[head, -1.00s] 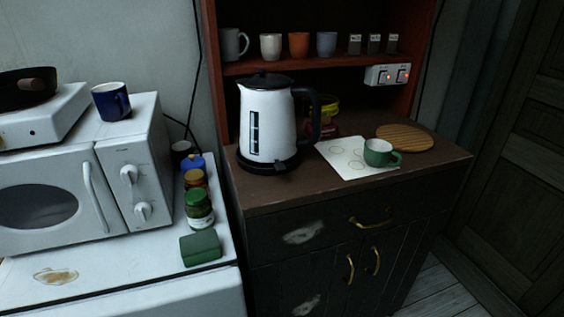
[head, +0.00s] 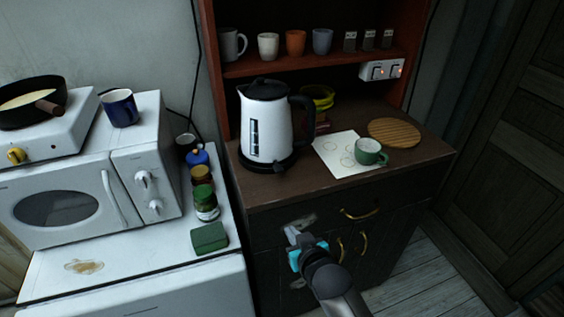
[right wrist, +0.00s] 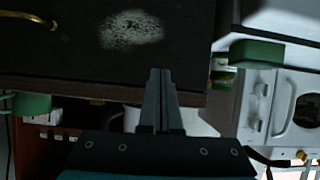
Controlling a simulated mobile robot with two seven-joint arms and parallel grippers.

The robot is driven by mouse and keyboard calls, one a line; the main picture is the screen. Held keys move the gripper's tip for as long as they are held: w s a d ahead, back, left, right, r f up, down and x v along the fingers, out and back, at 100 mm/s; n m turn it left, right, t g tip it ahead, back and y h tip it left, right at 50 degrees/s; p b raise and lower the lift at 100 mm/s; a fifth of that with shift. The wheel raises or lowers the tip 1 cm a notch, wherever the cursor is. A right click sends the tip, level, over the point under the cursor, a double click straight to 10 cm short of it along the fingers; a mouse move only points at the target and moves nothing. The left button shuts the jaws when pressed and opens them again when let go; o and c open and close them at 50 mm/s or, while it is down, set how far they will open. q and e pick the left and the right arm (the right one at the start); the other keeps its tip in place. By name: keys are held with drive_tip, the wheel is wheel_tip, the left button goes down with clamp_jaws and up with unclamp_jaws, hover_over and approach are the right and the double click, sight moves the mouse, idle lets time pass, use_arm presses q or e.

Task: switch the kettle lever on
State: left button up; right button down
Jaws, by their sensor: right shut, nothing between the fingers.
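The white kettle (head: 267,128) with black lid and handle stands upright on its black base on the brown cabinet top (head: 282,187). Its lever shows only as a small dark part low on the base (head: 284,169), too small to read as up or down. My right gripper (head: 290,235) is in front of the cabinet, below the counter edge and apart from the kettle. Its fingers are shut and empty, as the right wrist view (right wrist: 160,76) also shows. My left gripper is not in view.
A green cup (head: 369,152), a white sheet (head: 336,152) and a round wooden board (head: 395,132) lie right of the kettle. Jars (head: 204,200) and a microwave (head: 70,200) stand left. A shelf (head: 300,62) overhangs behind. Counter front is clear.

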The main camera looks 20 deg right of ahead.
use_arm(q)
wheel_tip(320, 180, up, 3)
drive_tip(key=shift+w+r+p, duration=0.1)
drive_tip(key=shift+p, duration=0.95)
use_arm(e)
wheel_tip(320, 180, up, 17)
drive_tip(key=w+d+t, duration=0.1)
drive_tip(key=w+t, duration=0.1)
drive_tip(key=t, duration=0.1)
drive_tip(key=shift+w+f+m, duration=0.2)
drive_tip(key=shift+w+m, duration=0.1)
drive_tip(key=shift+w, duration=0.05)
drive_tip(key=b, duration=0.1)
hover_over(278, 169)
drive_tip(key=s, duration=0.2)
wheel_tip(278, 169, down, 3)
drive_tip(key=shift+s+d+f, duration=0.1)
drive_tip(key=shift+s+f, duration=0.05)
drive_tip(key=shift+f, duration=0.45)
drive_tip(key=shift+s+d+f, duration=0.1)
drive_tip(key=shift+s+f, duration=0.05)
drive_tip(key=shift+f, duration=0.45)
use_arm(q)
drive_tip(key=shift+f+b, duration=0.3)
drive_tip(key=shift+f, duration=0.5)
use_arm(e)
drive_tip(key=shift+f, duration=0.55)
